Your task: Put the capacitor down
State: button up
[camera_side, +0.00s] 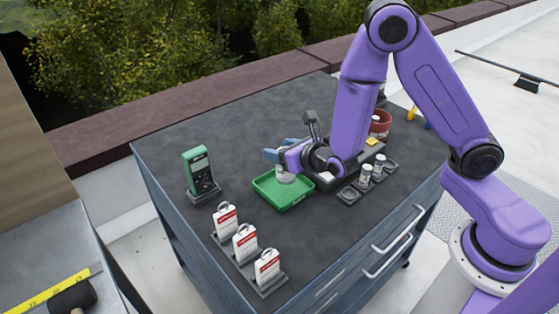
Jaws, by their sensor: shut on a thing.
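My gripper (283,160) is over the back part of the green tray (283,203) on the dark cabinet top. It is shut on a small silvery capacitor (286,177), which hangs below the fingers, over or in the tray. I cannot tell whether the capacitor touches the tray floor. The rest of the tray looks empty. Two more capacitors, one at the front (365,174) and one behind it (379,166), stand upright in a dark holder (349,194) to the right. Its front-left place is empty.
A green meter (200,171) stands at the left. Three white red-striped tags (245,242) stand in a rack at the front. A red bowl (380,124) is behind my arm. The cabinet top (190,135) is clear at the back left.

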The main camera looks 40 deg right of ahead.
jog(key=shift+w+f, duration=0.35)
jog(key=shift+f, duration=0.1)
jog(key=shift+a+f, duration=0.1)
jog(key=shift+f, duration=1.35)
jog(key=shift+f, duration=0.2)
jog(key=o, duration=1.2)
jog(key=shift+r, duration=0.1)
jog(key=shift+r, duration=0.15)
jog(key=shift+v, duration=6)
